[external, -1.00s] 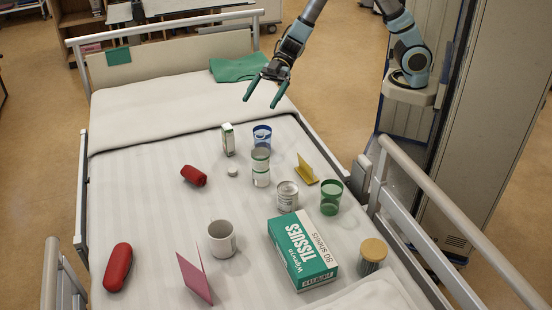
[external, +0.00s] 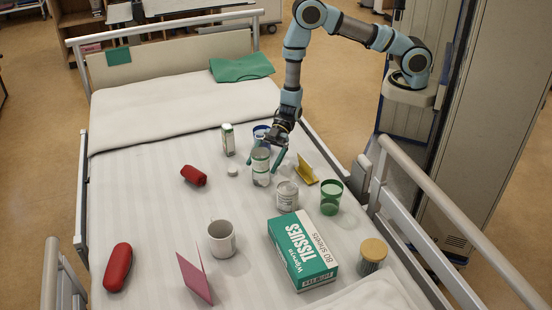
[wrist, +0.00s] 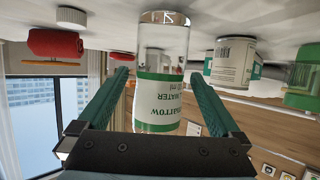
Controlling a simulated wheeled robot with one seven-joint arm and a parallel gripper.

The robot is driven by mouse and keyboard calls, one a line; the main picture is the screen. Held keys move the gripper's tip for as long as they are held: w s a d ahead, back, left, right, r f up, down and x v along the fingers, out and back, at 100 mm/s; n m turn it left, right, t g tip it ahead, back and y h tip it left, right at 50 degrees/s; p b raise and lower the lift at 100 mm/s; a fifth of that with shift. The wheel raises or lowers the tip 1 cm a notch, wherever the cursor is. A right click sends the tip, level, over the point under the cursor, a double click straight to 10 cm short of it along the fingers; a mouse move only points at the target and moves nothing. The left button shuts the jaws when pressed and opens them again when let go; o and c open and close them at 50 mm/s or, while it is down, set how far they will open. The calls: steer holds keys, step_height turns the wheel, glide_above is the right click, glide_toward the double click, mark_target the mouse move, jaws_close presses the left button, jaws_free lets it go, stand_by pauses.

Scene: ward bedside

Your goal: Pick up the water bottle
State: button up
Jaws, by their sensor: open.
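The water bottle (external: 261,167) is clear with a white and green label and stands upright on the bed. In the wrist view the bottle (wrist: 160,85) appears upside down, with "WATER" on its label. My gripper (external: 264,161) is low over the bed at the bottle. In the wrist view my open gripper (wrist: 157,76) has one green finger on each side of the bottle, with visible gaps. The fingers are not closed on it.
A can (external: 287,197), a yellow folded card (external: 306,175) and a green cup (external: 331,198) stand right of the bottle. A mug (external: 222,240) and tissue box (external: 304,252) are nearer the camera.

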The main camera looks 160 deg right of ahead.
mark_target(257, 178)
steer(key=shift+f, duration=0.6)
steer(key=x, duration=0.5)
steer(key=shift+f, duration=0.3)
jaws_close()
